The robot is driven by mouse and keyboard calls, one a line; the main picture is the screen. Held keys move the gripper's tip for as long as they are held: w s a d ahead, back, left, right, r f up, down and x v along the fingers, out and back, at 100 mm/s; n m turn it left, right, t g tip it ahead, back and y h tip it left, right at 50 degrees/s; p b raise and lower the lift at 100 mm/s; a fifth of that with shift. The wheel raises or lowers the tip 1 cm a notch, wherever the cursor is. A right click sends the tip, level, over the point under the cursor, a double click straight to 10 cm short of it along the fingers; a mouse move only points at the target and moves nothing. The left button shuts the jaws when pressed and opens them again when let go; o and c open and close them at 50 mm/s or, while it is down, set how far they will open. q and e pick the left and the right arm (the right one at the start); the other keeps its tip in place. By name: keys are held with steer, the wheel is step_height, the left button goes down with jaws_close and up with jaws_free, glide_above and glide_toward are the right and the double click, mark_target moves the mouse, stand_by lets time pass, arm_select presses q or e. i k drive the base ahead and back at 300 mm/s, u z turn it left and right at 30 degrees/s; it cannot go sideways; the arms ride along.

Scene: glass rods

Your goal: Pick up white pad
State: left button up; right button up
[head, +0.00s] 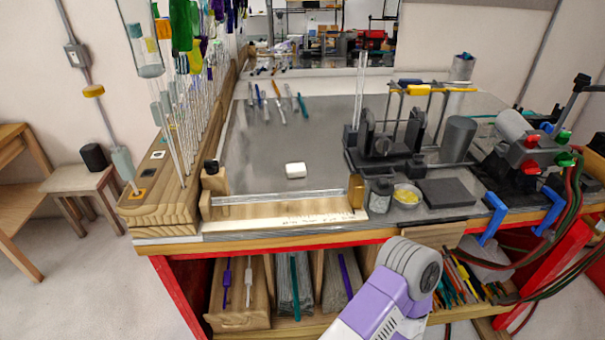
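The white pad (295,170) is a small pale block. It lies flat on the grey tabletop (262,150), just behind the wooden rack at the table's front edge. Nothing touches it and its top is uncovered. A purple and white link of one of my arms shows at the bottom, in front of the table and below the top. No fingertips of either gripper are in view.
The wooden rack (285,210) with a glass rod runs along the front edge. Upright glass rods stand in a wooden block (160,195) at left. A black torch fixture (385,145) and a small dish (406,195) stand at right. Several pens lie behind the pad.

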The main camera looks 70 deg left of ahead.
mark_target(294, 171)
steer(key=k, duration=0.4)
steer(key=u, duration=0.8)
